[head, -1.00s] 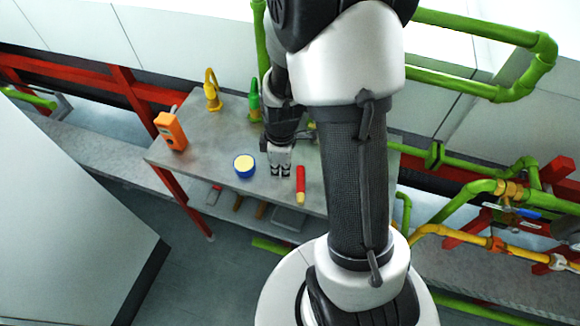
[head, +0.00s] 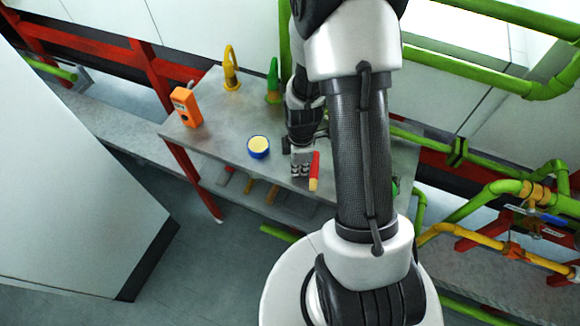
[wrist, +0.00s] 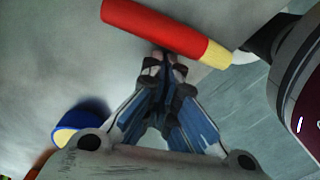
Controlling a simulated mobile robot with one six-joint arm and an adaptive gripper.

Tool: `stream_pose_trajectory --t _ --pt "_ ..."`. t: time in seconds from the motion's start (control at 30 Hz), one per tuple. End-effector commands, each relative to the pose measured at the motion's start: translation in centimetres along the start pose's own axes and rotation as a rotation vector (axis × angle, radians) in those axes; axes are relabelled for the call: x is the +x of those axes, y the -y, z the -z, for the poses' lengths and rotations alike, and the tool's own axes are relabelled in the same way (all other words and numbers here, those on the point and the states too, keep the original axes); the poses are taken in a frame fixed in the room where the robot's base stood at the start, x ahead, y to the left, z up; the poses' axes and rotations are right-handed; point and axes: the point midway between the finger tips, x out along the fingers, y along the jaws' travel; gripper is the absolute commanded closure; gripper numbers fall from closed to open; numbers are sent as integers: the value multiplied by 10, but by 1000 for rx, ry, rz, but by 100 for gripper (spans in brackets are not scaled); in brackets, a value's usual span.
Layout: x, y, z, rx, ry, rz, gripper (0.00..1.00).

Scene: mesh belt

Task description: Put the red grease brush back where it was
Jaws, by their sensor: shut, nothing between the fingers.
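The red grease brush (head: 315,167) with a pale yellow tip lies on the grey table (head: 210,140) near its front edge. In the wrist view the brush (wrist: 160,28) lies across the top, just beyond my fingertips. My gripper (head: 302,172) is low over the table, just left of the brush in the head view. In the wrist view my gripper (wrist: 163,60) has its fingertips together with nothing between them. The fingertips are close beside the brush's red handle; whether they touch it I cannot tell.
A blue tin with yellow contents (head: 258,147) stands left of my gripper. An orange device (head: 186,107), a yellow hook-shaped item (head: 231,70) and a green item (head: 273,82) stand farther back. Several tools lie on a shelf below. Green pipes (head: 470,155) run at the right.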

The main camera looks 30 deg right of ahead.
Motion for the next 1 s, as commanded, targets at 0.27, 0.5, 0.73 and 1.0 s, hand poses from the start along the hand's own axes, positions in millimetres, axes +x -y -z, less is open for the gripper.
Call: stream_pose_trajectory --t 0.27,0.5,0.73,1.0 --pt "0 0 -5 -2 0 0 100" --pt "0 0 -12 3 0 0 100" --pt "-1 0 -61 8 0 1 100" --pt "0 0 -82 -2 0 0 100"
